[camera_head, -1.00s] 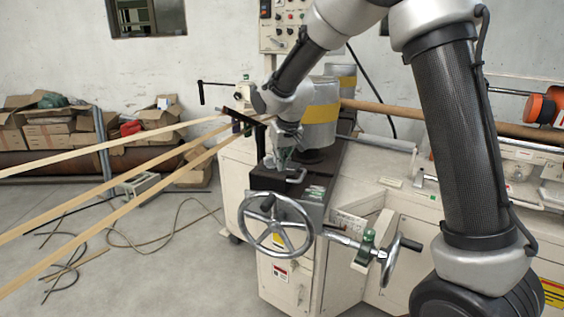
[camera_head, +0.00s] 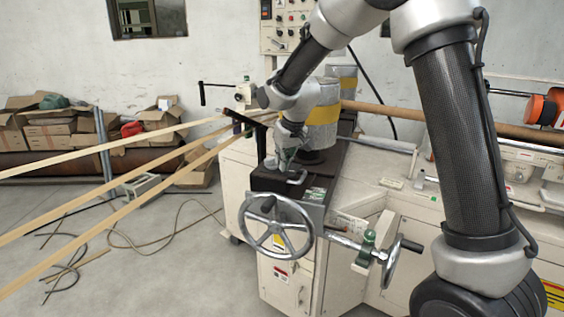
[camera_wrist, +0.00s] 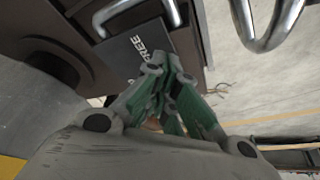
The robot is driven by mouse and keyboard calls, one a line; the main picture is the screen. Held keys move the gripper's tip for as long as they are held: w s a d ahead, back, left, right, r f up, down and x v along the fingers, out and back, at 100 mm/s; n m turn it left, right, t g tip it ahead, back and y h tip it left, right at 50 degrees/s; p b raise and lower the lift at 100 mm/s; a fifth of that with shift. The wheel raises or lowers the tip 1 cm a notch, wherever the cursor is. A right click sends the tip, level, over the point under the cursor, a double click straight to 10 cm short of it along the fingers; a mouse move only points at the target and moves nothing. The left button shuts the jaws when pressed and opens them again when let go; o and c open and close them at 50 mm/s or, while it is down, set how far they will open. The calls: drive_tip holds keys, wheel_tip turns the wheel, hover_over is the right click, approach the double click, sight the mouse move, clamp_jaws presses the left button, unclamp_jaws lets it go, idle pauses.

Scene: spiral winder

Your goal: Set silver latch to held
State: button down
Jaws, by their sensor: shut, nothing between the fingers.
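The silver latch (camera_head: 297,178) is a small bent silver handle on the dark top of the machine, behind the handwheel. In the wrist view a curved silver bar, which looks like the latch (camera_wrist: 173,12), stands beside a dark plate (camera_wrist: 140,50) marked "FREE". My gripper (camera_head: 283,163) points down just left of and above the latch. In the wrist view its green-padded fingers (camera_wrist: 163,78) are together and empty, with their tips over the edge of the plate. I cannot tell whether they touch the latch.
A large silver handwheel (camera_head: 276,238) stands in front of the latch; a smaller one (camera_head: 390,262) is to the right. A grey cylinder with a yellow band (camera_head: 322,115) rises close behind my gripper. Pale strips (camera_head: 115,185) run in from the left.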

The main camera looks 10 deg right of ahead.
drive_tip(key=shift+w+d+n, duration=0.15)
drive_tip(key=shift+d+n, duration=0.05)
drive_tip(key=shift+n, duration=0.4)
drive_tip(key=shift+w+d+n+g+y, duration=0.25)
drive_tip(key=shift+w+n+y, duration=0.1)
drive_tip(key=shift+n, duration=0.45)
drive_tip(key=shift+w+d+n+g+y, duration=0.25)
drive_tip(key=shift+n+y, duration=0.1)
drive_tip(key=shift+n, duration=0.45)
drive_tip(key=shift+w+d, duration=0.1)
drive_tip(key=shift+w, duration=0.15)
idle(0.6)
drive_tip(key=shift+s+a, duration=0.4)
drive_tip(key=shift+a, duration=0.3)
